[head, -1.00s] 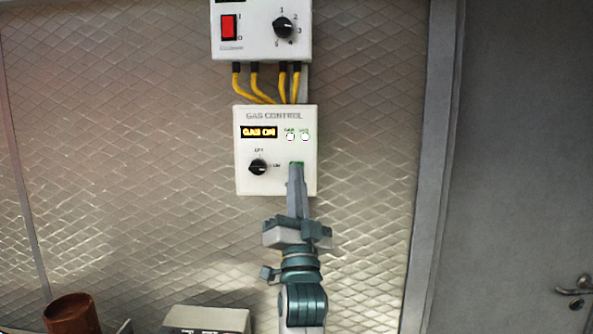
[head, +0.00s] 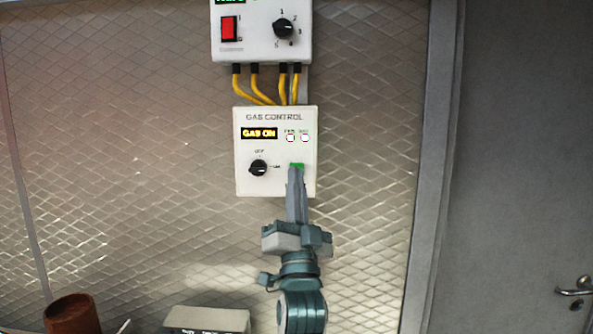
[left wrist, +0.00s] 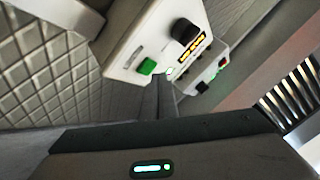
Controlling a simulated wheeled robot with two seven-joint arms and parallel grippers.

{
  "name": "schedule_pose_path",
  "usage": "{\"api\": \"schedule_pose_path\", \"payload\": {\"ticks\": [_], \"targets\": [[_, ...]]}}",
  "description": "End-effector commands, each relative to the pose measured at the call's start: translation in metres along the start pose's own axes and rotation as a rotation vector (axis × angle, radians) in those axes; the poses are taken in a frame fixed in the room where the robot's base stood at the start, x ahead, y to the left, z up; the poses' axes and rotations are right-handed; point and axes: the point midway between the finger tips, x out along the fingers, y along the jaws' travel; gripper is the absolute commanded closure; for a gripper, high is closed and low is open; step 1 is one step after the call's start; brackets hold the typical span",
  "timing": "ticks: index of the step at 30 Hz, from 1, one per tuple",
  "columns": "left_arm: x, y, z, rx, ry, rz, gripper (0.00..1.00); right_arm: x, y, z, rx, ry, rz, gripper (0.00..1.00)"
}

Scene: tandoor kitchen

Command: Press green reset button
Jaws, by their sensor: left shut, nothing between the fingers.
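The green reset button (head: 297,165) is at the lower right of the white gas control box (head: 245,185), whose display reads GAS ON. My left gripper (head: 295,172) is shut and empty, with its fingertips just below the button in the head view and covering its lower edge. In the left wrist view the green button (left wrist: 147,66) shows whole, to the left of my fingertips (left wrist: 160,80), with a small gap in the picture. I cannot tell the depth gap to the panel. My right gripper is not in view.
A black knob (head: 258,168) sits left of the button. An upper control box (head: 262,45) with a red switch (head: 229,28) hangs above, joined by yellow cables (head: 260,87). A brown pot (head: 72,313) and a grey box (head: 207,319) stand at lower left. A door is at right.

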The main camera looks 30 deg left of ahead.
Motion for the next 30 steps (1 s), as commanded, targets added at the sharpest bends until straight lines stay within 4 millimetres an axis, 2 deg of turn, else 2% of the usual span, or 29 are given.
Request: {"api": "schedule_pose_path", "payload": {"ticks": [11, 30], "targets": [[-0.002, -0.002, -0.002, 0.000, 0.000, 0.000, 1.00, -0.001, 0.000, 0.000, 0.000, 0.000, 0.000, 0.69], [-0.034, -0.025, -0.025, -0.001, 0.001, 0.000, 1.00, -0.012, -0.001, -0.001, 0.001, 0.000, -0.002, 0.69]]}}
